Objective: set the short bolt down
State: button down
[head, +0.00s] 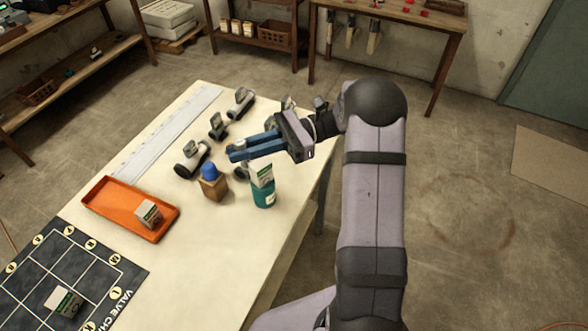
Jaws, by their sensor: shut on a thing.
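My gripper (232,153) is at the end of the arm reaching in from the right, over the far half of the pale workbench (200,270). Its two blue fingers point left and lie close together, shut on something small. The short bolt cannot be made out on its own; the fingers hide what is between them. The fingertips appear just right of a grey pipe piece with a dark end (192,160) and above a blue-capped brown bottle (213,184). I cannot tell how high they are above the bench.
An orange tray (105,207) holds a small box (147,213). A black gridded mat (97,275) has another box (64,302). A teal container (264,197) with a box (261,174) stands below the gripper. Several pipe fittings (240,102) stand behind. Bare bench lies at the front right.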

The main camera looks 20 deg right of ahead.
jog(key=w+d+r+m+t+h+b, duration=0.5)
jog(key=w+d+r+m+t, duration=0.5)
jog(key=w+d+r+t, duration=0.5)
jog(key=shift+n+g, duration=0.3)
jog(key=shift+g, duration=0.5)
jog(key=shift+s+d+f+p, duration=0.25)
jog(key=shift+s+d+f, duration=0.1)
jog(key=shift+f, duration=5.35)
jog(key=shift+s+d+f+p, duration=0.2)
jog(key=shift+s+f+p, duration=0.15)
jog(key=shift+f, duration=5.4)
jog(key=shift+s+d+f+p, duration=0.2)
jog(key=shift+s+d+f, duration=0.15)
jog(key=shift+f, duration=5.35)
jog(key=shift+f, duration=0.2)
jog(key=c, duration=1.8)
grip_release()
